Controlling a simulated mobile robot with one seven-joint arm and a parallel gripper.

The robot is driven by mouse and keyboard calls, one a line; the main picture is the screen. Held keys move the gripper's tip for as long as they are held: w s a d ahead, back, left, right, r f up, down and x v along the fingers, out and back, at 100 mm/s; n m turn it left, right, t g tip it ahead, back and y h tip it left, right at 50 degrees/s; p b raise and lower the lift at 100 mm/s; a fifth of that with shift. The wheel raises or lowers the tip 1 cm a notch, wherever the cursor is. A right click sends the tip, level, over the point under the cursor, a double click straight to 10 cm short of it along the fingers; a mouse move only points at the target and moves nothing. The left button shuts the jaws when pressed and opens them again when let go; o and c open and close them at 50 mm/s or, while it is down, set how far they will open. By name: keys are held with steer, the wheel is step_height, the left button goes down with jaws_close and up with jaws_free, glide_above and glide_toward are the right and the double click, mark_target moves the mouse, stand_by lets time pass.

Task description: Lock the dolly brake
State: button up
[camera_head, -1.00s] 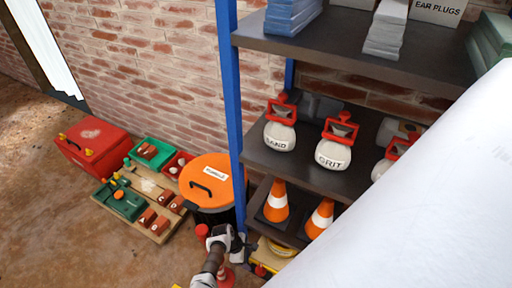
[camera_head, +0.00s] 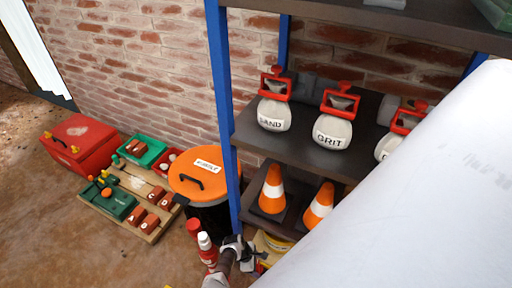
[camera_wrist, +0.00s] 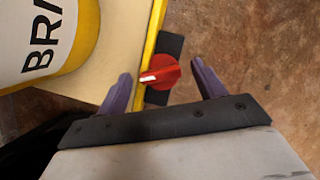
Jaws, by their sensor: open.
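The dolly (camera_wrist: 116,92) shows in the wrist view as a pale deck with a yellow edge. A round red brake knob (camera_wrist: 159,72) with a white mark pointing left sits at that edge, over a black plate (camera_wrist: 171,48). My gripper (camera_wrist: 162,70) is open, with one purple finger on each side of the knob; whether either touches it I cannot tell. A yellow and white container (camera_wrist: 48,38) with part of a word, "BRI", stands on the deck. In the head view my gripper (camera_head: 238,246) is low beside the shelf post, and the knob cannot be made out clearly.
A blue-posted shelf (camera_head: 222,110) holds SAND and GRIT bags (camera_head: 331,131) and orange cones (camera_head: 272,190). An orange-lidded bin (camera_head: 200,174), a red bottle (camera_head: 208,253) and a pallet (camera_head: 150,236) stand to the left. Brown floor is free at lower left.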

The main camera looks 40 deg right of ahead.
steer(key=shift+c, duration=0.3)
steer(key=c, duration=0.9)
steer(key=shift+c, duration=0.2)
steer(key=shift+r+n+p, duration=0.15)
steer(key=shift+n+p, duration=0.15)
steer(key=shift+p, duration=0.1)
steer(key=shift+o, duration=0.2)
steer(key=shift+s+n+t+h+p, duration=0.1)
steer(key=shift+n+t+h+p, duration=0.25)
steer(key=shift+n+p, duration=0.6)
steer(key=n+t+p, duration=0.1)
steer(key=n+p, duration=0.1)
steer(key=n, duration=0.1)
steer(key=shift+s+n+h, duration=0.1)
steer(key=shift+n+h, duration=0.15)
steer(key=shift+c, duration=0.2)
steer(key=shift+o, duration=0.2)
steer(key=n+t+p, duration=0.1)
steer(key=n+p, duration=0.1)
steer(key=n, duration=0.1)
steer(key=shift+n+t, duration=0.3)
steer(key=shift+t, duration=0.05)
steer(key=shift+s+n+t+p, duration=0.1)
steer(key=shift+n+t+p, duration=0.55)
steer(key=shift+n, duration=0.85)
steer(key=shift+c, duration=0.2)
